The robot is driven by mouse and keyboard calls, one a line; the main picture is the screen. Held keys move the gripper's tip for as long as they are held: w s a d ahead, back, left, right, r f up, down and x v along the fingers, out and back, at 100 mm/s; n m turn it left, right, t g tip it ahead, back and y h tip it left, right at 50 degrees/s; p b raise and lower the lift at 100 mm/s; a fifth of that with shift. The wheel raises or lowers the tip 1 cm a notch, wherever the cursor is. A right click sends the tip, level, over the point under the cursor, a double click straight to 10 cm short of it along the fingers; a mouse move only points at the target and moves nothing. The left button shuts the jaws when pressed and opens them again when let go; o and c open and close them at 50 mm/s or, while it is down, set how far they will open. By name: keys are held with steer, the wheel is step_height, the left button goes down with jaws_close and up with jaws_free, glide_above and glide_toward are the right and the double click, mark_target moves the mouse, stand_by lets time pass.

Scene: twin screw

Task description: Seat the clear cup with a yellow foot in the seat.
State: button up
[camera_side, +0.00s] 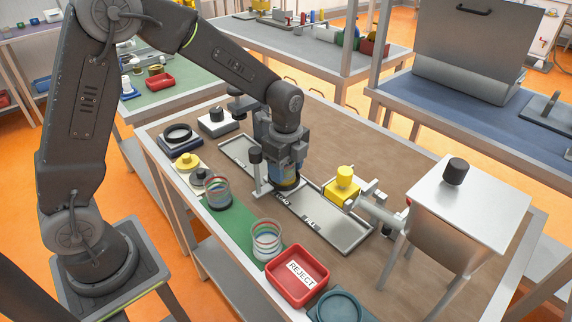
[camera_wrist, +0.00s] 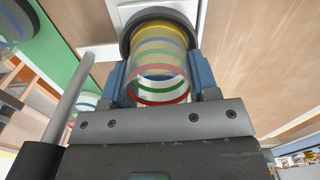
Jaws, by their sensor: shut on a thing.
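In the wrist view, the clear cup (camera_wrist: 158,65) with coloured bands is between the blue pads of my gripper (camera_wrist: 157,80), which is shut on it. Its yellow foot (camera_wrist: 160,29) points away from the camera. A dark round seat (camera_wrist: 126,42) rings the foot; I cannot tell whether the foot is fully down in it. In the side view my gripper (camera_side: 287,166) points down over the tray, with the dark seat (camera_side: 286,184) right under it. The held cup is mostly hidden there by the jaws.
Two other banded clear cups (camera_side: 217,191) (camera_side: 267,239) stand on a green mat (camera_side: 238,226). A grey post (camera_side: 256,168) stands close left of my gripper. A red REJECT bin (camera_side: 297,278), a yellow-topped fixture (camera_side: 344,181) and a metal hopper (camera_side: 465,205) lie to the right.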

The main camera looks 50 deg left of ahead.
stand_by(0.4)
steer(key=o, duration=1.3)
steer(key=shift+r, duration=0.15)
steer(key=shift+r, duration=3.4)
